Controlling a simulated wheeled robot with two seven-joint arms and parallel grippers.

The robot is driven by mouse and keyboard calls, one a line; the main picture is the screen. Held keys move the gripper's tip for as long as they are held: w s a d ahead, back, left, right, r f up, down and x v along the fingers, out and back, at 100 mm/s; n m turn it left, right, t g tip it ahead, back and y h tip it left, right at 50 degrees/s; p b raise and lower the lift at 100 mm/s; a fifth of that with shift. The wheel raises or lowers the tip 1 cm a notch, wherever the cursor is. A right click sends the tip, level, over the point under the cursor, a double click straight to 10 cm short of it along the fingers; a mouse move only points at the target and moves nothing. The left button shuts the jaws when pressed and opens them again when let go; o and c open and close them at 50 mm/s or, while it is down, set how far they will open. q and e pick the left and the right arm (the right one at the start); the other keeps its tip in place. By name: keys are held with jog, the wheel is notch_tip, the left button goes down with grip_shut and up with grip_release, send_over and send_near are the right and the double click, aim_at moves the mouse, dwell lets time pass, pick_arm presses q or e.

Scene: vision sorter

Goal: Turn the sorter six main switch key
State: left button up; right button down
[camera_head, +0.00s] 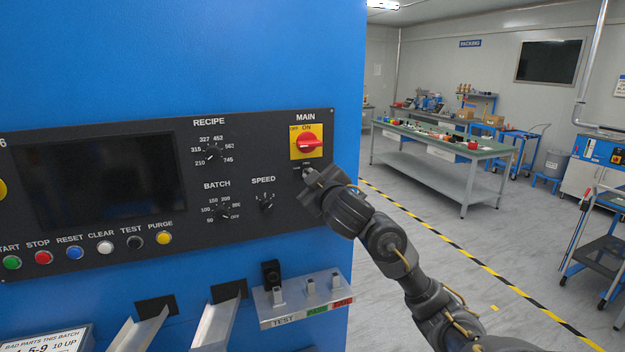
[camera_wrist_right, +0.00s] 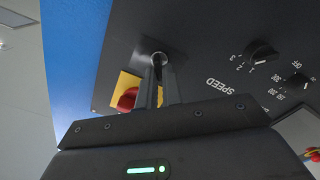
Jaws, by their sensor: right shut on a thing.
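The sorter's dark control panel (camera_head: 236,242) fills the left of the head view. The main switch (camera_head: 307,142), a red rotary handle on a yellow plate, sits at its upper right, under the word MAIN. Just below it is a small key switch, mostly hidden by my right gripper (camera_head: 311,177). In the right wrist view the round key lock (camera_wrist_right: 158,58) shows at the fingertips, and the red handle (camera_wrist_right: 127,98) is partly behind the fingers. My right gripper (camera_wrist_right: 159,80) is shut on the key at the lock; the key itself is largely hidden. My left gripper is not in view.
The speed knob (camera_head: 265,201), batch knob (camera_head: 223,213) and recipe knob (camera_head: 212,154) stick out left of the gripper. A small shelf (camera_head: 290,318) with short posts juts out below. Open floor and a green-topped workbench (camera_head: 450,143) lie to the right.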

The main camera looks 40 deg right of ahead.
jog(key=shift+n+b, duration=0.6)
jog(key=shift+n, duration=4.3)
jog(key=c, duration=1.6)
grip_release()
jog(key=shift+w+a+f, duration=0.1)
jog(key=shift+a+f, duration=0.05)
jog(key=shift+f, duration=0.05)
jog(key=shift+o, duration=0.2)
